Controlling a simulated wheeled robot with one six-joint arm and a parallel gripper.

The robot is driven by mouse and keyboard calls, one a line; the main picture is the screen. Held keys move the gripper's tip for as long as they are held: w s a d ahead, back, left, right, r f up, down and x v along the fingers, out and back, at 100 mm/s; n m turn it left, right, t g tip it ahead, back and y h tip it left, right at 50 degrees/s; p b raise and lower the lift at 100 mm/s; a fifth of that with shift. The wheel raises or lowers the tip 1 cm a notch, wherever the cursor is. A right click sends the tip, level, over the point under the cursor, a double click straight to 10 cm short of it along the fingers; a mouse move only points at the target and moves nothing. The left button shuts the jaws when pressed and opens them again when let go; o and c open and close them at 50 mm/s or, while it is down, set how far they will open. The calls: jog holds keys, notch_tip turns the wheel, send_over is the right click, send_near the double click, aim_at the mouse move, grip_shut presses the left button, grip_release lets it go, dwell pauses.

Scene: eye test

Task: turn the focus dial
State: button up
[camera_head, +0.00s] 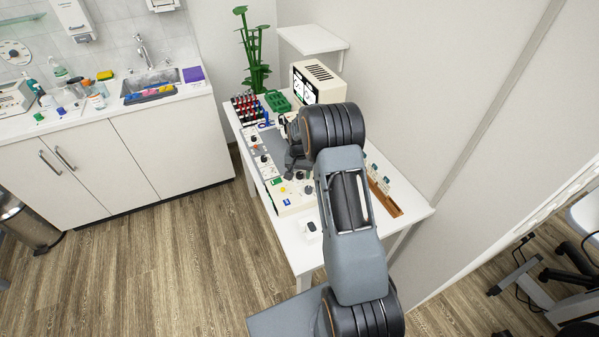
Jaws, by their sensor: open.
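A white table (302,258) carries a long pale control panel (262,165) with small dark knobs along it. One dark knob (265,158) shows left of my gripper, and another (308,189) shows on a cream box (284,208) with yellow, green and blue parts. I cannot tell which knob is the focus dial; no label is readable. My gripper (293,165) hangs over the middle of the panel, partly covered by my own wrist. It is open, and nothing shows in it. My arm hides the panel's right side.
A cream device with a screen (318,82), a rack of red-capped tubes (246,105), a green rack (277,101) and a green plant (252,50) stand at the back. A wooden rack (384,196) lies right of my arm.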

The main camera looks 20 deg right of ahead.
jog(key=shift+f, duration=0.2)
jog(key=c, duration=0.9)
jog(key=shift+c, duration=0.2)
jog(key=shift+n+b, duration=0.3)
jog(key=n+b, duration=0.1)
jog(key=n, duration=0.1)
jog(key=shift+n+b, duration=1.35)
jog(key=shift+n, duration=1.65)
